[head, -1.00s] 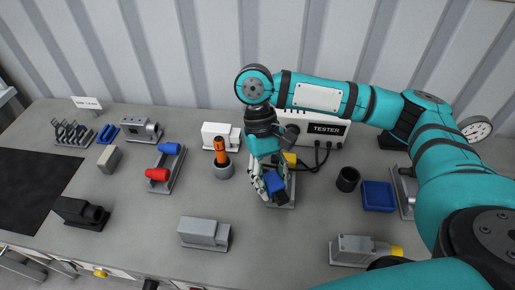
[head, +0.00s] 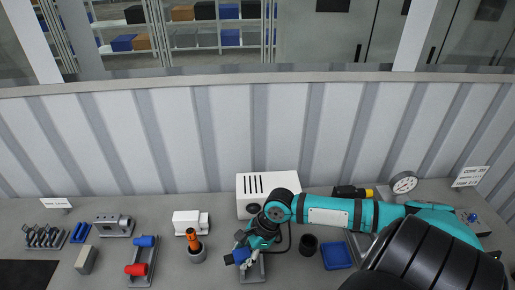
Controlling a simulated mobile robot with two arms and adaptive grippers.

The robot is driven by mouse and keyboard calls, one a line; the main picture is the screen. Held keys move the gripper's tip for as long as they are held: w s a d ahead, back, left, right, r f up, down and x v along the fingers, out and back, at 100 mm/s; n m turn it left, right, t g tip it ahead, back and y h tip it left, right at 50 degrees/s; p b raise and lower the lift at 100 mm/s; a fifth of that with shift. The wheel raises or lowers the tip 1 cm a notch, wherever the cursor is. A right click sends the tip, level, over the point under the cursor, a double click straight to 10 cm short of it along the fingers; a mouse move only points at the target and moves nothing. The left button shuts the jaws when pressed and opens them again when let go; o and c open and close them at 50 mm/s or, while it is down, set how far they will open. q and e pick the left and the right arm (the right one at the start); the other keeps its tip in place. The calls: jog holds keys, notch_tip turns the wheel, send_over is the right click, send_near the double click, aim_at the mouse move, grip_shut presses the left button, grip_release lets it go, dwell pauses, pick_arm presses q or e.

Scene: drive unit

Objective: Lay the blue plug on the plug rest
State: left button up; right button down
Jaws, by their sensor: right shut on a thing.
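My right gripper (head: 247,251) is shut on a blue block-like piece (head: 239,257), which looks like the blue plug. The fingers hide part of it. Just below and right of it stands a narrow grey stand (head: 253,272); I cannot tell whether the held piece touches it. On the left, a grey holder (head: 139,276) carries a red cylindrical piece (head: 137,269) and a blue one (head: 145,241). I cannot tell for sure which grey stand is the plug rest. My left gripper is not in view.
An orange-handled tool (head: 193,240) stands in a round holder left of my right gripper. A white tester box (head: 255,185) is behind it. A black cup (head: 309,245) and blue tray (head: 337,256) stand to the right. Grey bench shows between the things.

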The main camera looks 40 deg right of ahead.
jog(key=s+d+m+t+p, duration=0.1)
jog(key=d+m, duration=0.2)
jog(key=d, duration=0.1)
send_over(258, 272)
jog(key=shift+h, duration=0.4)
jog(key=shift+w+f, duration=0.2)
jog(key=shift+f, duration=3.9)
jog(key=shift+f, duration=0.15)
jog(key=shift+s+f, duration=0.1)
jog(key=shift+f, duration=0.2)
jog(key=shift+f, duration=0.1)
